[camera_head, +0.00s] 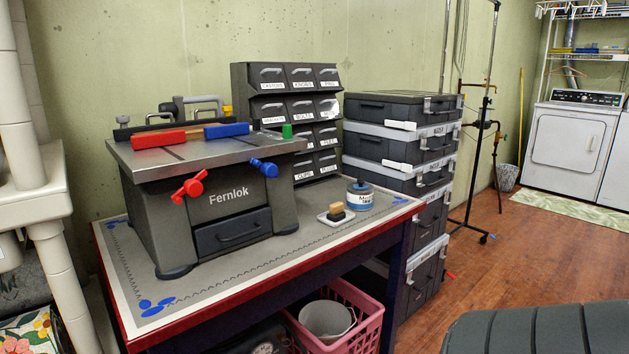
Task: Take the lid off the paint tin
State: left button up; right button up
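A small tin (360,196), apparently the paint tin, stands upright near the right end of the workbench (290,251). It has a pale label with blue lettering, too small to read fully. A dark blue lid (361,186) with a small knob sits on its top. A white dish (330,218) holding a tan-and-dark block (337,211) lies just left of the tin. Neither of my grippers is in view.
A grey Fernlok machine (228,195) fills the bench's left half. A labelled drawer cabinet (270,90) and stacked dark cases (385,147) stand behind the tin. A pink basket (362,312) with a pale bucket (325,318) is below. Wooden floor (515,245) is open rightward.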

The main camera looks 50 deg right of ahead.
aim_at(360, 187)
jog(key=z, duration=0.5)
jog(key=l+z, duration=0.1)
jog(key=z, duration=0.85)
jog(key=i+z, duration=0.1)
jog(key=z, duration=0.4)
jog(key=l+u, duration=0.2)
jog(key=u, duration=0.25)
jog(key=l+u, duration=0.2)
jog(key=u, duration=0.25)
jog(key=l+u, duration=0.2)
jog(key=u, duration=0.25)
jog(key=k+l+u, duration=0.2)
jog(key=l, duration=0.15)
jog(key=l+u, duration=0.2)
jog(key=l, duration=0.15)
jog(key=k+l+u, duration=0.2)
jog(key=l, duration=0.15)
jog(key=k+l, duration=0.3)
jog(key=l, duration=0.2)
jog(key=k+l+u, duration=0.15)
jog(key=l, duration=0.3)
jog(key=k, duration=0.1)
